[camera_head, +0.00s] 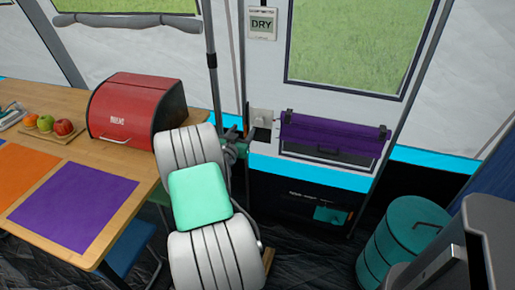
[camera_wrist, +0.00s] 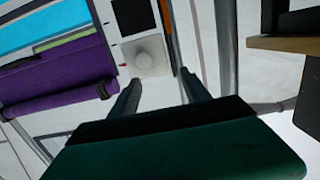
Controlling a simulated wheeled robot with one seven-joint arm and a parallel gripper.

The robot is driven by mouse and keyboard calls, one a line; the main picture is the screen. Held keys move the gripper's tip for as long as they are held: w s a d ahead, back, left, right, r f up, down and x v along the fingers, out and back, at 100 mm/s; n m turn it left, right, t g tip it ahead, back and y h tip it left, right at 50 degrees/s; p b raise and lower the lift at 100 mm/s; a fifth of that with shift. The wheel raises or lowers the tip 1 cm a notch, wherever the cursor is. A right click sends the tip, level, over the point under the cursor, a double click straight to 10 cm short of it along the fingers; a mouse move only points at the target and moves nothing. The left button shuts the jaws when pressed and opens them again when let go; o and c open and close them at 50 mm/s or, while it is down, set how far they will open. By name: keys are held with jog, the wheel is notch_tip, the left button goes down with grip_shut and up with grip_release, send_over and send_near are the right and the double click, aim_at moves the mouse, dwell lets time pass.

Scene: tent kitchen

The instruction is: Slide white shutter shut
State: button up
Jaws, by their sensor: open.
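The white shutter (camera_head: 262,116) is a small plate with a round knob on the tent wall, right of the grey pole. A dark vent opening (camera_head: 262,134) shows directly below it. In the wrist view, the white shutter (camera_wrist: 155,66) lies just beyond my fingertips, with a black grille (camera_wrist: 125,52) beside it. My gripper (camera_wrist: 160,75) is open and empty, with its fingers on either side of the knob in the picture. I cannot tell whether they touch it. In the head view, my gripper (camera_head: 243,132) is small and partly hidden by my arm.
A purple rolled panel (camera_head: 332,138) hangs right of the shutter. A grey pole (camera_head: 211,60) stands left of it. A wooden table (camera_head: 130,215) with a red bread box (camera_head: 135,112) is at left. A teal barrel (camera_head: 403,245) stands at lower right.

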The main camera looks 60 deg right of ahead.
aim_at(259, 124)
jog(key=shift+h, duration=0.6)
jog(key=d+f, duration=0.1)
jog(key=d, duration=0.2)
jog(key=s+d, duration=0.1)
jog(key=d, duration=0.2)
jog(key=d+f, duration=0.1)
jog(key=d, duration=0.2)
jog(key=shift+s+d+f, duration=0.35)
grip_shut()
jog(key=shift+f, duration=0.1)
